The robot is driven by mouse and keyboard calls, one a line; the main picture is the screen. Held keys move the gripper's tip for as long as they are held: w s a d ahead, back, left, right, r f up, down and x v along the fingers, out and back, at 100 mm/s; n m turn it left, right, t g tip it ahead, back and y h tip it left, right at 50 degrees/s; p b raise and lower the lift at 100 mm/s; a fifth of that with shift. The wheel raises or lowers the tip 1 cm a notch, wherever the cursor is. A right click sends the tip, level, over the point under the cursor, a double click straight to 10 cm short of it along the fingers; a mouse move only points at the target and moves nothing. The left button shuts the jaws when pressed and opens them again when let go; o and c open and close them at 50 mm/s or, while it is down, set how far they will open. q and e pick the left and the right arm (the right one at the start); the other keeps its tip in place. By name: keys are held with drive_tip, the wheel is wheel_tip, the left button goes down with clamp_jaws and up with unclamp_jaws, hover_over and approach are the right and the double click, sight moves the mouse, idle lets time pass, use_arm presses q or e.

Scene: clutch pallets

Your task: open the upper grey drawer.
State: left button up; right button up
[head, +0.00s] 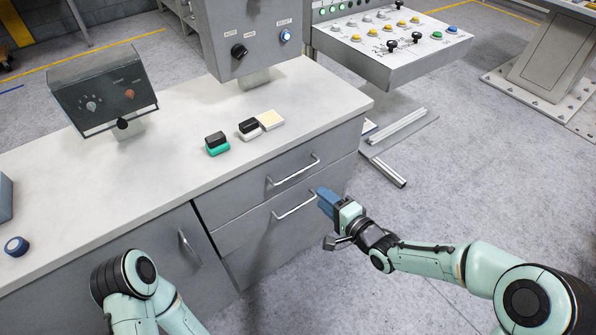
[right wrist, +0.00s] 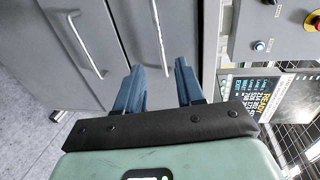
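The upper grey drawer (head: 240,201) is in the cabinet under the worktop and looks shut. Its bar handle (head: 293,171) is silver; in the right wrist view the handle (right wrist: 160,36) runs in line with the gap between my fingers, beyond their tips. The lower drawer's handle (head: 295,206) sits below it and shows left of my fingers in the right wrist view (right wrist: 85,46). My right gripper (head: 323,196) is in front of the drawers' right end, with its blue fingers apart and nothing between them (right wrist: 157,72). My left gripper is out of view; only part of its arm shows.
The worktop (head: 110,190) carries a green-and-black block (head: 217,144), a white-and-black block (head: 249,129), a cream-topped block (head: 271,119) and a blue roll (head: 16,246). A cabinet door handle (head: 188,247) is left of the drawers. Floor right of the cabinet is mostly clear.

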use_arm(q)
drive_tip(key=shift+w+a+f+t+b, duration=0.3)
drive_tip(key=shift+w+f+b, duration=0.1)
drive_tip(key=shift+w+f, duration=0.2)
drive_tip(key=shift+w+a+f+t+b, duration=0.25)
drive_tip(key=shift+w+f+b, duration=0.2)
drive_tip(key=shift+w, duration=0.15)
use_arm(e)
drive_tip(key=x, duration=1.2)
drive_tip(key=shift+w+a, duration=0.25)
drive_tip(key=shift+a, duration=0.05)
drive_tip(key=shift+f, duration=0.1)
clamp_jaws()
